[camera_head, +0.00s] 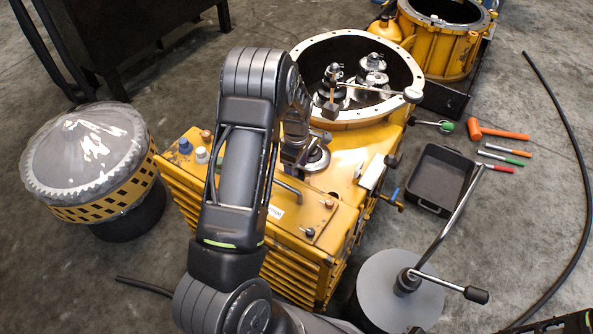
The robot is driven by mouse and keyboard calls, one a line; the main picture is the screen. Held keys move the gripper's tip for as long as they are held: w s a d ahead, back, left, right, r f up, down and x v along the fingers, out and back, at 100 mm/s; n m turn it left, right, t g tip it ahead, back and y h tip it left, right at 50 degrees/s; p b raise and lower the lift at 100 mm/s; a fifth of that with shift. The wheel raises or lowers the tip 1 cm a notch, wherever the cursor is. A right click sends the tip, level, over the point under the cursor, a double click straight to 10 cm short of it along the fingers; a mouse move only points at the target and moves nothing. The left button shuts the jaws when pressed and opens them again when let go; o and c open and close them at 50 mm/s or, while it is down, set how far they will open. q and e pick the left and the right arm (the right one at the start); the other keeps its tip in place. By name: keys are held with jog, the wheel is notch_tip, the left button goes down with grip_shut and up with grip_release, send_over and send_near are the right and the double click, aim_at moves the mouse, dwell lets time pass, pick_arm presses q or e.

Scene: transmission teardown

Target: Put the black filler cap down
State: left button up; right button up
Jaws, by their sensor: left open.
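The yellow transmission housing (345,215) stands in the middle of the camera_head view. My left arm reaches over it, and my left gripper (296,162) points down at its top. The gripper is open, beside a round silver fitting (316,160). The arm and wrist hide part of the housing top and much of the gripper. I cannot pick out the black filler cap with certainty. A small dark knob (309,232) sits on the front top plate, right of and below the gripper. My right gripper is not in view.
A white cap (202,155) stands on the housing's left side. A black tray (437,180), an orange hammer (497,133) and several pens lie on the floor at right. A grey round stand (385,290) with a lever is in front. A drum (90,160) stands at left.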

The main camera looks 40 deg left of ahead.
aim_at(297, 174)
pick_arm(q)
notch_tip(297, 174, up, 11)
jog(key=p, duration=0.2)
dwell(0.9)
